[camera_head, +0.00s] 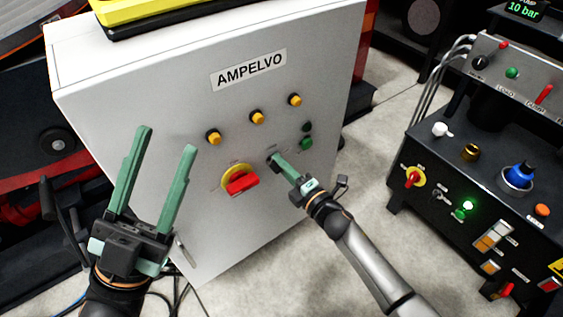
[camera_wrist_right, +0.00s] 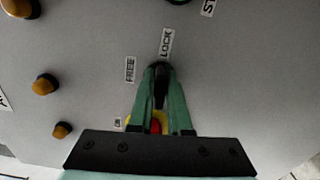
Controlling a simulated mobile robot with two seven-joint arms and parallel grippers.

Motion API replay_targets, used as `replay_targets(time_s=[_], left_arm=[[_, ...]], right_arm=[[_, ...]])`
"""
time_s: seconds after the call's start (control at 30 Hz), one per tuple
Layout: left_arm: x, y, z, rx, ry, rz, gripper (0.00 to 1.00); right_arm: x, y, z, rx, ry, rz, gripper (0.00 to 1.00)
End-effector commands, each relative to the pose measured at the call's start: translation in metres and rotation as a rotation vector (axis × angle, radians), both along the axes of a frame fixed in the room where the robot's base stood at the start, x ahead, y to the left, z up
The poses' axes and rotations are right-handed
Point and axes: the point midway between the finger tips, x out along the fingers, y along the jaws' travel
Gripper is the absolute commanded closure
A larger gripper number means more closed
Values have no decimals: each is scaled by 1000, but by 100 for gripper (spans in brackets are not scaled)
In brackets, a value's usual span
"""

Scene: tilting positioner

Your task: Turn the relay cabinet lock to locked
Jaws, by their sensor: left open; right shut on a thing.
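The relay cabinet (camera_head: 130,80) is a light grey box marked AMPELVO. Its lock (camera_wrist_right: 160,84) is a small black knob with FREE (camera_wrist_right: 130,69) and LOCK (camera_wrist_right: 166,42) labels beside it. My right gripper (camera_head: 277,163) is shut on the lock; in the right wrist view its green fingers (camera_wrist_right: 160,92) stand on both sides of the knob. The knob's top end lies just below the LOCK label; the fingers partly hide it, so its exact angle is hard to tell. My left gripper (camera_head: 168,140) is open and empty, in front of the cabinet's left part.
A red and yellow rotary switch (camera_head: 241,184) sits close to the left of the lock. Several amber lamps (camera_head: 257,117) and green buttons (camera_head: 306,142) are on the same face. A black control console (camera_head: 460,180) stands at the right, with floor between.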

Motion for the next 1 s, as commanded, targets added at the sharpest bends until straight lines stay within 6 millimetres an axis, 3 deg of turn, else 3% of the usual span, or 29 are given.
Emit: replay_targets(time_s=[0.77,0.8,1.0], left_arm=[[0,1,4,3,-5,6,50],[0,1,4,3,-5,6,50],[0,1,4,6,-5,4,50]], right_arm=[[-1,1,-1,90,66,2,100],[-1,1,-1,90,65,2,83],[0,1,-1,89,65,1,60]])
